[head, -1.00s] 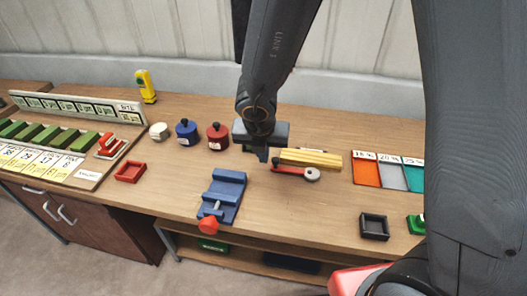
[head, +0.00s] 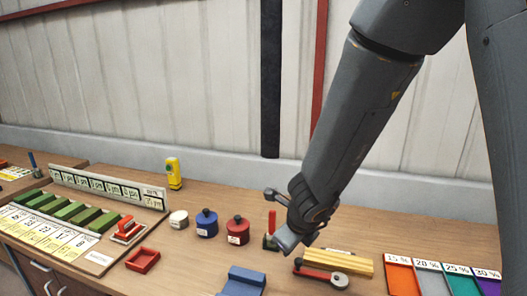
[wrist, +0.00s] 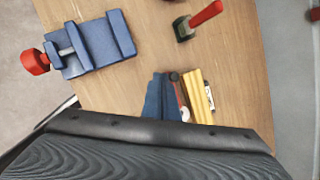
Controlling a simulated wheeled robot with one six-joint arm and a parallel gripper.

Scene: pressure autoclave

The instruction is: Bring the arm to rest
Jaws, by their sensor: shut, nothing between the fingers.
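My gripper (head: 284,243) is shut and empty at the end of my dark grey arm. My arm comes down from the upper right. I cannot tell the exact height of the fingertips above the bench.
A small red-handled upright (head: 271,222) stands close behind my gripper. A blue vice (head: 242,280) with a red knob (wrist: 35,62) lies to the front left. A blue pot (head: 206,224), a white pot (head: 179,219) and coloured trays (head: 402,278) stand along the bench.

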